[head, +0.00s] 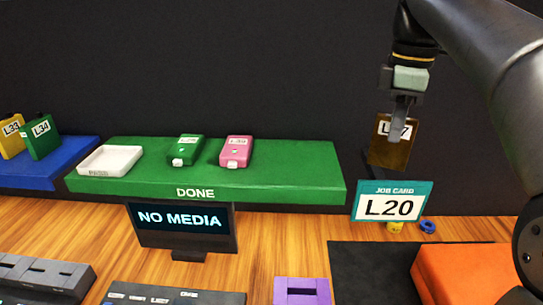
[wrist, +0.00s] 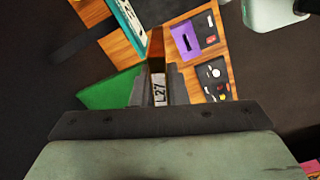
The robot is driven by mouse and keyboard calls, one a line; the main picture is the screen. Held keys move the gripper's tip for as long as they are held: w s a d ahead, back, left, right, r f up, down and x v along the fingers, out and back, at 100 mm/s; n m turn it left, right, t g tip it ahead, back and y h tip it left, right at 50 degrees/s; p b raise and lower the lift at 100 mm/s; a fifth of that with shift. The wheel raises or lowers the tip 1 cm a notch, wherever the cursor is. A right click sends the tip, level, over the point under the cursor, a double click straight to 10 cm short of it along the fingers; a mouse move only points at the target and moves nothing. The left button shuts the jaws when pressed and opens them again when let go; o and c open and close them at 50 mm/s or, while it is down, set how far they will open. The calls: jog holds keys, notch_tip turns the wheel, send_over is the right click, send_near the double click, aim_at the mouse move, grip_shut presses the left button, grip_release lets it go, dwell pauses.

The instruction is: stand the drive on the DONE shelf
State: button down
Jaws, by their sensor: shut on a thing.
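My gripper (head: 402,108) is shut on a brown drive (head: 391,146) and holds it upright in the air. It is right of the green DONE shelf (head: 300,183), above the job card's level. The shelf's right part is bare.
A teal job card (head: 391,188) reading L20 stands below the held drive. A screen (head: 182,222) reading NO MEDIA stands before the shelf. A blue shelf (head: 40,175) at left holds yellow and green drives. A purple block (head: 302,291) and an orange block (head: 465,275) are in front.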

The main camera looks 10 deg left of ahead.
jog(key=s+a+r+n, duration=0.3)
jog(key=a+n, duration=0.1)
jog(key=a, duration=0.4)
jog(key=w+a+f+p, duration=0.2)
jog(key=w+f, duration=0.1)
jog(key=f, duration=0.1)
jog(key=w+a+f+p, duration=0.1)
jog(key=w+a+f, duration=0.2)
jog(key=w+f, duration=0.1)
jog(key=w+a+f+p, duration=0.2)
jog(key=w+a+f, duration=0.1)
jog(key=f, duration=0.1)
jog(key=shift+w+a+f+p, duration=0.1)
jog(key=shift+w+a+p, duration=0.1)
jog(key=shift+w+p, duration=0.15)
jog(key=shift+f, duration=0.35)
jog(key=shift+f, duration=0.1)
jog(key=c, duration=1.4)
grip_release()
jog(key=shift+c, duration=0.2)
